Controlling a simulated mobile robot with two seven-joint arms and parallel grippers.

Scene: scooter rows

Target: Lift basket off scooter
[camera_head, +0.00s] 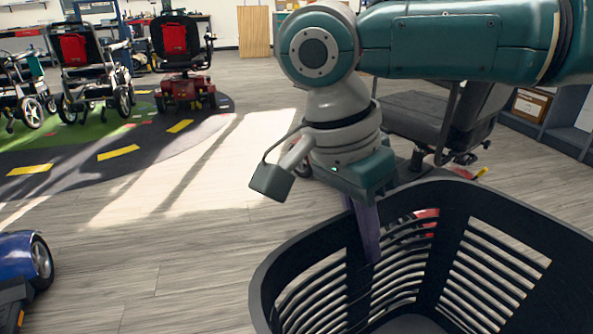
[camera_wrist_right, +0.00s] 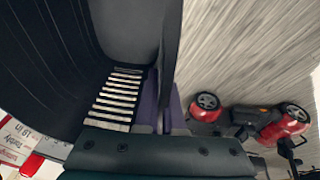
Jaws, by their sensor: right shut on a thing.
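The black slatted basket (camera_head: 500,205) fills the lower right of the head view, its open top facing up. My right gripper (camera_head: 364,225) is shut on the basket's far rim, with one purple finger showing inside the wall. In the right wrist view, the gripper (camera_wrist_right: 166,110) pinches the wall of the basket (camera_wrist_right: 45,70). A red scooter (camera_wrist_right: 285,122) with dark wheels stands on the floor to the right of that view. Red parts also show through the basket slats in the head view. Whether the basket touches a scooter is hidden. My left gripper is out of view.
A dark seat (camera_head: 425,115) stands just behind my right gripper. A blue scooter (camera_head: 22,265) is at the lower left. A red scooter (camera_head: 186,88) and wheeled chairs (camera_head: 82,70) stand at the back left. Open wooden floor (camera_head: 170,260) lies left of the basket.

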